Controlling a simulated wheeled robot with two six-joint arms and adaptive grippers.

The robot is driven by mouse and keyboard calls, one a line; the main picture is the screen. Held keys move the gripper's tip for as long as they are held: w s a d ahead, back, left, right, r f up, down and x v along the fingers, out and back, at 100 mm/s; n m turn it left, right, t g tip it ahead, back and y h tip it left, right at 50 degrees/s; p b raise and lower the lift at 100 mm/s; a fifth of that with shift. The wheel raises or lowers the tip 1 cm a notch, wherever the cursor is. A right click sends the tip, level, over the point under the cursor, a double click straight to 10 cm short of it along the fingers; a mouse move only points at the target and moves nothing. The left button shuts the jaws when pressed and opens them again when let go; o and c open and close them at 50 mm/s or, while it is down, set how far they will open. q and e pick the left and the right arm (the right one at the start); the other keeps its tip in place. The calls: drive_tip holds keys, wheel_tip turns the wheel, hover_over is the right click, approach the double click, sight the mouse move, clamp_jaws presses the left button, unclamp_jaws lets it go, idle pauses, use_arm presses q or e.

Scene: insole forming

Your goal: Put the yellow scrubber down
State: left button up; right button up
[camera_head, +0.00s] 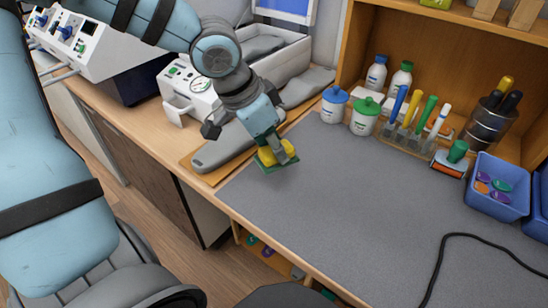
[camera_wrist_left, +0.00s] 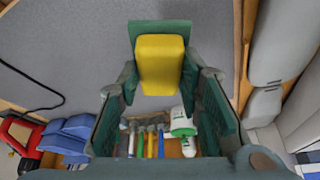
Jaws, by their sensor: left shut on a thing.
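My left gripper (camera_head: 272,143) is shut on the yellow scrubber (camera_head: 277,155), a yellow block with a dark green pad under it. The scrubber is over the left part of the grey mat (camera_head: 370,215), near its edge by the insole board. Whether the pad touches the mat or hangs just above it, I cannot tell. In the left wrist view the yellow block (camera_wrist_left: 160,62) shows at the far end of the fingers, with green pad edges around it. My right gripper is not in view.
A board with grey insoles (camera_head: 225,148) lies left of the scrubber. A black cable (camera_head: 440,258) lies right. The mat's middle is clear.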

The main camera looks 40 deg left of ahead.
use_arm(q)
drive_tip(key=x, duration=0.1)
drive_tip(key=b+x, duration=0.1)
drive_tip(key=x, duration=0.1)
drive_tip(key=b+x, duration=0.1)
drive_tip(key=x, duration=0.1)
drive_tip(key=shift+s+a+f, duration=0.35)
drive_tip(key=shift+a+f, duration=0.05)
drive_tip(key=shift+s+f+b, duration=0.2)
drive_tip(key=shift+f+b, duration=0.1)
drive_tip(key=f+b, duration=0.2)
drive_tip(key=f, duration=0.1)
drive_tip(key=shift+s+d, duration=0.1)
drive_tip(key=shift+s, duration=0.3)
drive_tip(key=shift+w+f+b, duration=0.1)
drive_tip(key=shift+f+b, duration=0.05)
drive_tip(key=shift+b, duration=0.15)
drive_tip(key=shift+w, duration=0.15)
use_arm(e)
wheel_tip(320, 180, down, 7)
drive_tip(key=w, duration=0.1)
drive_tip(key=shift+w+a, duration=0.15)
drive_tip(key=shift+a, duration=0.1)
use_arm(q)
drive_tip(key=o, duration=1)
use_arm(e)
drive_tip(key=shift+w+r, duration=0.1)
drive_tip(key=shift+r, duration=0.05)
use_arm(q)
drive_tip(key=shift+o, duration=0.2)
